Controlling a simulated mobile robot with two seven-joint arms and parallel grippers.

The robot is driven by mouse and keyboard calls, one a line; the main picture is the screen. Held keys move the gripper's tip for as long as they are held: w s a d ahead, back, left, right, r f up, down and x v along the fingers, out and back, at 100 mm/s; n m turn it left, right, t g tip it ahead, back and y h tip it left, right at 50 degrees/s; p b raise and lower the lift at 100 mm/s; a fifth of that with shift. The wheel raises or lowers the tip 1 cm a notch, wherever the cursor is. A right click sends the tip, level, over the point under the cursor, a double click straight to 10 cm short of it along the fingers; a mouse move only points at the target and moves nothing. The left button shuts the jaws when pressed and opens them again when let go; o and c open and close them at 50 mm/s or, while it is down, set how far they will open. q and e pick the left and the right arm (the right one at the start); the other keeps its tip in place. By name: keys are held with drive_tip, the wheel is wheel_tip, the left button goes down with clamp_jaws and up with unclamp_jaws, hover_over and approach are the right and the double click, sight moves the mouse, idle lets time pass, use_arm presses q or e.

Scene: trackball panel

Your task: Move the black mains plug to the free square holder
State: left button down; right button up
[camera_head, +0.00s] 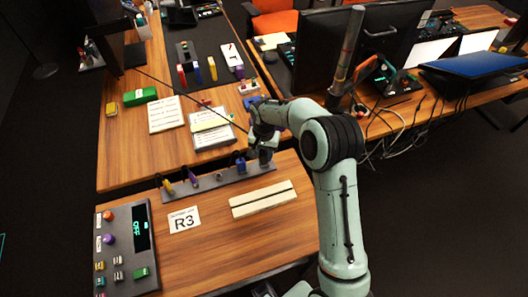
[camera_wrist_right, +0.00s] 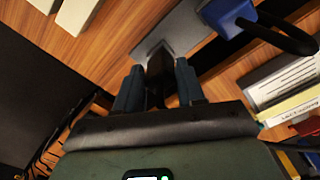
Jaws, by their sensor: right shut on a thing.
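The black mains plug (camera_wrist_right: 158,68) is between the two fingers of my right gripper (camera_wrist_right: 158,88), seen in the right wrist view. In the head view this gripper (camera_head: 264,155) is at the right end of the grey holder rail (camera_head: 206,184), and the plug is mostly hidden by it. The rail (camera_wrist_right: 178,28) lies just beyond the plug in the wrist view. I cannot tell whether the plug is seated in the rail or just above it. The free square holder cannot be made out. My left gripper is not in view.
A blue item (camera_head: 241,164) stands in the rail beside my right gripper, with purple (camera_head: 193,178) and yellow (camera_head: 168,186) items further left. A cream slotted block (camera_head: 263,199), an R3 card (camera_head: 184,220) and a control panel (camera_head: 127,246) lie in front. Bare wood shows at front right.

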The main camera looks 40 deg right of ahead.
drive_tip(key=shift+f, duration=0.25)
drive_tip(key=o, duration=1)
drive_tip(key=shift+r, duration=0.15)
wheel_tip(320, 180, up, 13)
drive_tip(key=shift+r+p, duration=0.15)
drive_tip(key=shift+p, duration=0.3)
